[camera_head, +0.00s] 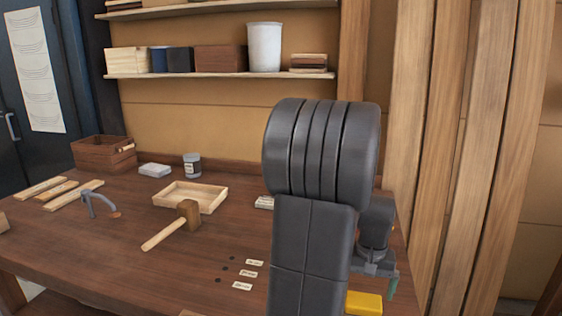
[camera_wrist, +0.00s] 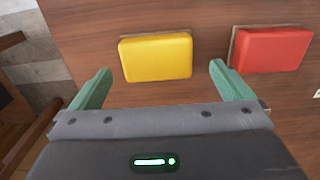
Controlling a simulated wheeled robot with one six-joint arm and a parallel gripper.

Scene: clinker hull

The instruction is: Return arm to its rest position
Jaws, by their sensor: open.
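My gripper shows in the wrist view (camera_wrist: 157,85) with its two green fingers spread wide and nothing between them. In the head view my arm rises over the right part of the workbench, and one green fingertip (camera_head: 392,285) shows at its right side. A yellow block (camera_wrist: 156,57) lies on the wood ahead of the fingers in the wrist view, apart from them. It also shows partly in the head view (camera_head: 364,303), cut off by my arm. A red block (camera_wrist: 271,49) lies to the right of the yellow one in the wrist view and is hidden in the head view.
The workbench (camera_head: 190,245) holds a mallet (camera_head: 187,213), a shallow wooden tray (camera_head: 211,186), a grey clamp-like tool (camera_head: 91,202), a jar (camera_head: 192,166), wood strips (camera_head: 73,195) and a wooden crate (camera_head: 98,153). Shelves (camera_head: 220,74) stand behind. Upright planks (camera_head: 450,150) stand at the right.

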